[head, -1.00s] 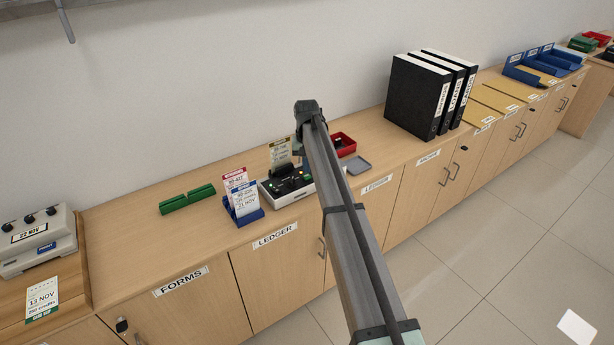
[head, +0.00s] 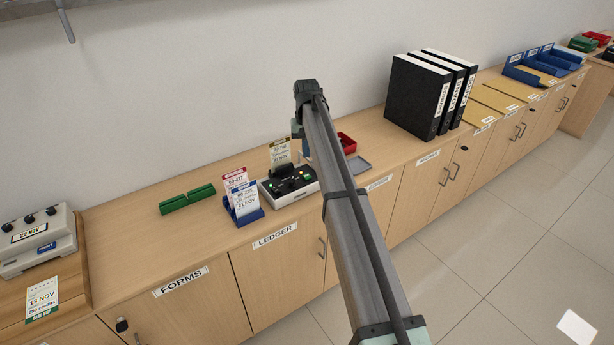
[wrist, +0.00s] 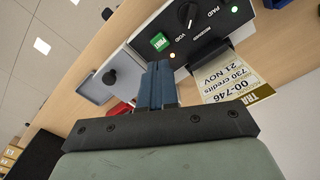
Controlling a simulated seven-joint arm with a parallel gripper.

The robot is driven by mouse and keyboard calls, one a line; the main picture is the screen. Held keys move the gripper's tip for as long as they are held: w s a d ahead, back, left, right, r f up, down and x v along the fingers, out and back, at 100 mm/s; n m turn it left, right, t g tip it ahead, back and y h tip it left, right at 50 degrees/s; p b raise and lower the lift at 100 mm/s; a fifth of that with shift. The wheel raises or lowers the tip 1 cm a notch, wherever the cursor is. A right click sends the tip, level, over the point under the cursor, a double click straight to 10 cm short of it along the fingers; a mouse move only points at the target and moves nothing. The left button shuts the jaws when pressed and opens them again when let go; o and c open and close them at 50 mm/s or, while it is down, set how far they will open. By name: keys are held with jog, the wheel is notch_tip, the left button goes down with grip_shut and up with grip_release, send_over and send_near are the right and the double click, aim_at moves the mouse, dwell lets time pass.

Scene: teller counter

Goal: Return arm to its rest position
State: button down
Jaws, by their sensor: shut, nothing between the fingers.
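My gripper (wrist: 158,84) shows in the wrist view with its two blue-grey fingers pressed together and nothing between them. In the head view my arm rises over the counter (head: 120,225), and the gripper is mostly hidden behind it. A grey and black machine (head: 288,186) with knobs stands on the counter just left of the arm, with a cream slip (head: 281,154) upright at its back. In the wrist view the machine (wrist: 173,46) lies beyond the fingers, with a green button, a dial marked PAID and VOID, and the slip (wrist: 232,82) at its right.
A red tray (head: 347,143) and grey tray (head: 360,164) sit just right of my arm. Black binders (head: 430,95) stand farther right.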

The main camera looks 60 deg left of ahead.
jog(key=shift+r, duration=0.3)
dwell(0.4)
